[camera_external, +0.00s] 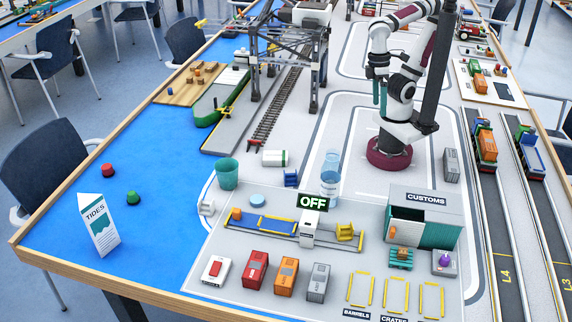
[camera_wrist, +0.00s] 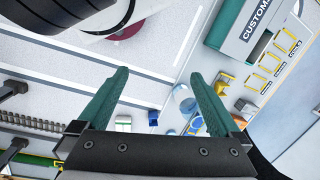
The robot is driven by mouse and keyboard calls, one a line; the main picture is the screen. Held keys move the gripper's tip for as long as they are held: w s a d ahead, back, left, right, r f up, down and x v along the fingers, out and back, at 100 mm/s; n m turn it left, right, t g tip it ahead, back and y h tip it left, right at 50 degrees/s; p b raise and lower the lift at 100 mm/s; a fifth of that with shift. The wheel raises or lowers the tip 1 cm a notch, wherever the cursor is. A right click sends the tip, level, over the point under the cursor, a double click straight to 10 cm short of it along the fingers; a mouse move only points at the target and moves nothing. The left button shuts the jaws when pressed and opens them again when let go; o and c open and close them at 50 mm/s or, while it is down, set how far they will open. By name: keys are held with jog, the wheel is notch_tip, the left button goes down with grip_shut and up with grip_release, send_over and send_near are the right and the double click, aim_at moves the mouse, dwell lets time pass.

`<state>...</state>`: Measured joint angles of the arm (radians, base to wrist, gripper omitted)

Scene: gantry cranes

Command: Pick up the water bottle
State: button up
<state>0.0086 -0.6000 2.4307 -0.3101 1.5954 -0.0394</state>
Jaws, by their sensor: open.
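The water bottle (camera_external: 330,178) is clear and light blue and stands upright on the table, left of my arm's base and behind the "OFF" sign. In the wrist view the bottle (camera_wrist: 184,98) shows from above, close to the right finger in the picture and far beyond it. My gripper (camera_external: 380,94) has teal fingers and hangs high above the table, up and to the right of the bottle. In the wrist view my gripper (camera_wrist: 160,76) is open, with nothing between its fingers.
A teal cup (camera_external: 227,174), a small blue chair-like piece (camera_external: 291,179) and a white-green box (camera_external: 275,158) stand left of the bottle. The "OFF" sign (camera_external: 313,202) and customs building (camera_external: 425,217) are in front. A gantry crane (camera_external: 290,50) stands behind left.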

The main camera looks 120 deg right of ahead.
jog(key=w+r+n+g+h, duration=0.2)
jog(key=w+n+h, duration=0.6)
jog(key=n, duration=0.7)
jog(key=w+a+f+n+t+h, duration=0.1)
jog(key=w+a+n+t+h, duration=0.25)
jog(key=a+n, duration=0.3)
jog(key=w+a+n+t+h, duration=0.2)
jog(key=w+a+n+t, duration=0.2)
jog(key=a+n, duration=0.25)
send_near(322, 181)
jog(key=s+a+f, duration=0.1)
jog(key=s+a, duration=0.1)
jog(key=s, duration=0.2)
jog(key=shift+n+h, duration=0.3)
jog(key=shift+h, duration=0.05)
jog(key=x, duration=1.5)
jog(key=shift+w+a+f, duration=0.1)
jog(key=shift+a+f, duration=0.05)
jog(key=shift+f, duration=0.05)
jog(key=shift+w+f, duration=0.1)
jog(key=c, duration=1.5)
